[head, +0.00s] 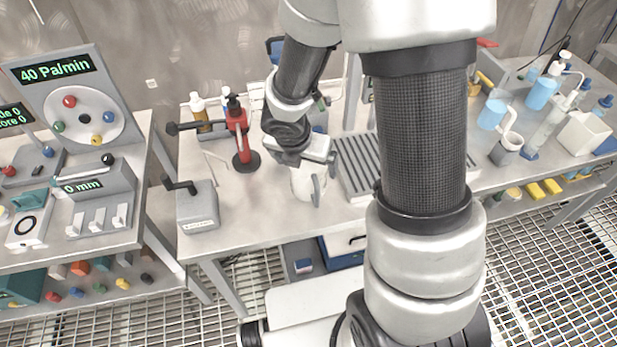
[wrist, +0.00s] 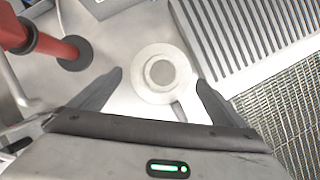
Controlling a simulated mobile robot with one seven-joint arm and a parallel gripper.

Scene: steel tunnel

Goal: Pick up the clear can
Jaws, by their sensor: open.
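A pale, whitish round can (wrist: 150,90) with a grey disc in its top stands on the steel bench, seen from above in the wrist view. A short pale strip juts from its near right side. My gripper (wrist: 158,80) is open, with one dark finger to the left of the can and one to the right, and gaps show on both sides. In the head view the can (head: 303,186) stands upright below and between the fingers of my gripper (head: 299,176), which partly hide it. I cannot tell how far down the fingers reach.
A red stand with a dark round base (head: 247,161) is left of the can. A ribbed grey tray (head: 355,160) lies close on its right. A grey box with a black lever (head: 197,207) stands at the front left. Bottles (head: 199,110) stand behind.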

